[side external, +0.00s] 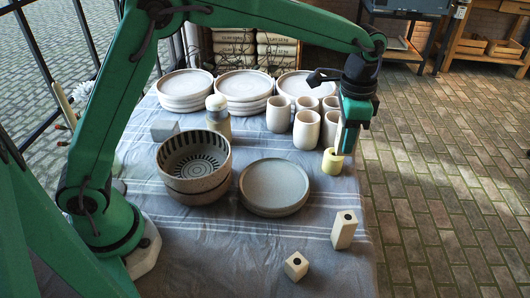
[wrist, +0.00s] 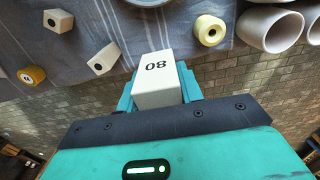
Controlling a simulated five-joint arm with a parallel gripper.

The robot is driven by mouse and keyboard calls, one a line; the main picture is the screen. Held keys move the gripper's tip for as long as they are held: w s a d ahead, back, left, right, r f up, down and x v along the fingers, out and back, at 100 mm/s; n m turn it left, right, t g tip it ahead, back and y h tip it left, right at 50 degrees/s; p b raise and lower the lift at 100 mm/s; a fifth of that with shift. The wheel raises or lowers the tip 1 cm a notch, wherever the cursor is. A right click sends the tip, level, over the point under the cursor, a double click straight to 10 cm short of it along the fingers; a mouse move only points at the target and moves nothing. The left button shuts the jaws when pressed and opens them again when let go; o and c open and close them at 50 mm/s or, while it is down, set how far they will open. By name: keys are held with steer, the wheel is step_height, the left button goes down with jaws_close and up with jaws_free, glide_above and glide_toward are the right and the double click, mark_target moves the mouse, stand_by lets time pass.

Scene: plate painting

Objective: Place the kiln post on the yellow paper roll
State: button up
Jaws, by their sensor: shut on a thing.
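My gripper (side external: 349,122) is shut on a pale kiln post marked with a number and holds it upright near the table's right edge. In the wrist view the kiln post (wrist: 156,80) sits between the teal fingers (wrist: 158,88). The yellow paper roll (side external: 332,161) stands on the cloth just below and slightly left of my gripper in the side view. It also shows in the wrist view (wrist: 210,30), ahead and right of the post, with a dark hole in its end. Whether the post touches the roll is unclear.
Several pale cups (side external: 307,129) stand close behind the roll. A grey plate stack (side external: 274,186) and patterned bowls (side external: 193,165) lie left. Two holed posts, one tall (side external: 344,229) and one short (side external: 296,264), stand at the front.

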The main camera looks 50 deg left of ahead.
steer(key=shift+w+d+r, duration=0.1)
steer(key=shift+d+r, duration=0.15)
steer(key=shift+d, duration=0.4)
glide_toward(333, 162)
steer(key=shift+w+a+f, duration=0.15)
steer(key=shift+w+a, duration=0.25)
steer(key=shift+w, duration=0.2)
steer(key=shift+w+a+f, duration=0.1)
steer(key=shift+w+a, duration=0.3)
steer(key=shift+w, duration=0.2)
steer(key=shift+f, duration=0.15)
steer(key=shift+f, duration=1.9)
steer(key=shift+f, duration=0.1)
steer(key=o, duration=1.1)
